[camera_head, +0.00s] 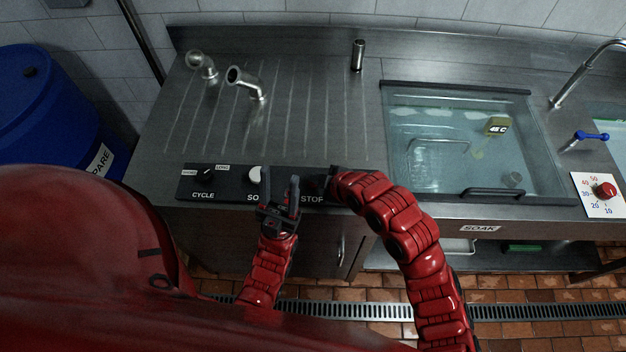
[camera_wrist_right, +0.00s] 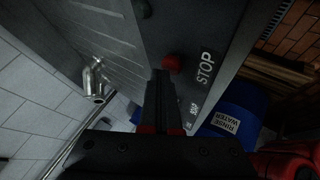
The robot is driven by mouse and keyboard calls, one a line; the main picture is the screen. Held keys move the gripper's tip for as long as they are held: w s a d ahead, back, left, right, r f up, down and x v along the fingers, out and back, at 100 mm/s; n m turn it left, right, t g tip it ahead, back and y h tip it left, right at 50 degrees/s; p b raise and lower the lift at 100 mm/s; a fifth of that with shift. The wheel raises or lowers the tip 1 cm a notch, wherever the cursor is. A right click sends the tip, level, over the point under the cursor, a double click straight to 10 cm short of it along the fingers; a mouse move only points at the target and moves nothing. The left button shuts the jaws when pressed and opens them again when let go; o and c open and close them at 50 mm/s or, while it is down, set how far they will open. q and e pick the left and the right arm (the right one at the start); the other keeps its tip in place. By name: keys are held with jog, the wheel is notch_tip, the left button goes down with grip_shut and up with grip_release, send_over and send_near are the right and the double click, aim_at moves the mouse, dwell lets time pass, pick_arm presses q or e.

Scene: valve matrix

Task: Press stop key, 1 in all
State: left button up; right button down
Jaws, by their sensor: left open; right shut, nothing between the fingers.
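The red stop key (camera_wrist_right: 172,62) sits on a dark control panel (camera_head: 228,187), beside the STOP label (camera_wrist_right: 205,68) in the right wrist view. In the head view the STOP label (camera_head: 312,198) shows, but the key is hidden by my right gripper. My right gripper (camera_wrist_right: 161,78) is shut and empty, its tips close to the key; I cannot tell whether they touch. In the head view it (camera_head: 324,181) is over the panel's right end. My left gripper (camera_head: 281,195) is open and empty, at the panel just left of the STOP label.
The panel also carries a CYCLE switch (camera_head: 208,171) and a white knob (camera_head: 255,175). A water-filled soak basin (camera_head: 388,150) lies to the right, with a red dial (camera_head: 605,189) beyond. Metal pipe elbows (camera_head: 245,82) stand on the drainboard. A blue barrel (camera_head: 45,115) is at left.

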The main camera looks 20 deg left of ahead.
dwell(0.3)
jog(key=shift+r, duration=0.85)
jog(key=shift+r, duration=0.15)
jog(key=shift+r+p, duration=0.7)
jog(key=shift+r, duration=1.7)
jog(key=shift+w, duration=0.1)
